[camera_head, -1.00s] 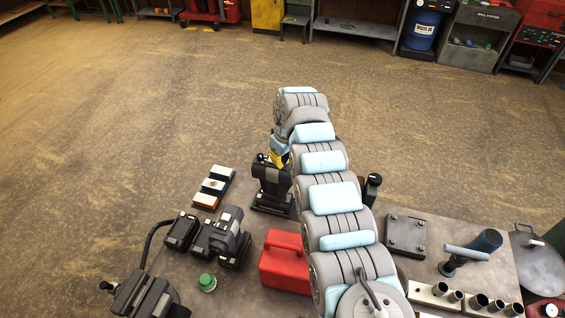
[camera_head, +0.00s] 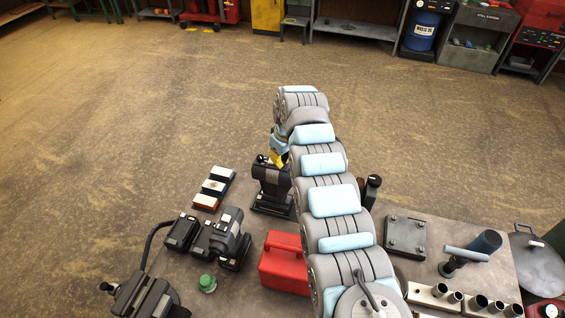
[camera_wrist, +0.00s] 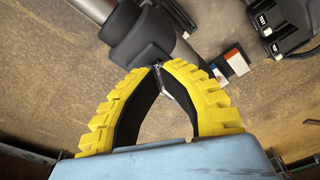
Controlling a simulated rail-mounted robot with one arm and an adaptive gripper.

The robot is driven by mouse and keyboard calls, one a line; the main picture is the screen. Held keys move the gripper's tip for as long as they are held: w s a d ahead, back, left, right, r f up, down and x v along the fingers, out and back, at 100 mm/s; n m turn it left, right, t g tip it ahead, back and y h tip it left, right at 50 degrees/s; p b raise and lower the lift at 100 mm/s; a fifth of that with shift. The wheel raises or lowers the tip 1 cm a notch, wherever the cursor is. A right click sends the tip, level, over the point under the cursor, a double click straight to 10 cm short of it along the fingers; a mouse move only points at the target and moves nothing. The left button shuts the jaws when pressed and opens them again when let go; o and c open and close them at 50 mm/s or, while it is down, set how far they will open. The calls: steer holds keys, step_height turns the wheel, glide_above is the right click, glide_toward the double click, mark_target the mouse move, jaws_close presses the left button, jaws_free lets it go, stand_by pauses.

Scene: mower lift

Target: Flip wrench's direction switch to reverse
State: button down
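The wrench (camera_head: 268,182) is a black power tool standing upright at the back of the bench, left of my arm in the head view. In the wrist view, its dark rounded body (camera_wrist: 140,35) lies just beyond my fingertips. My gripper (camera_wrist: 158,67) has yellow ribbed fingers with black inner pads. The fingers bow outward and their tips come together, with nothing clearly held between them. The tips are right at the wrench body; whether they touch it I cannot tell. The direction switch cannot be made out.
Left of the wrench are a striped block set (camera_head: 214,188), dark battery packs (camera_head: 182,232) and another black tool (camera_head: 229,235). A red box (camera_head: 284,264) and green-capped item (camera_head: 207,283) stand nearer. A grey plate (camera_head: 405,236) lies right of my arm. Open floor lies beyond the bench.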

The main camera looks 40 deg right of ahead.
steer(key=shift+r, duration=2.7)
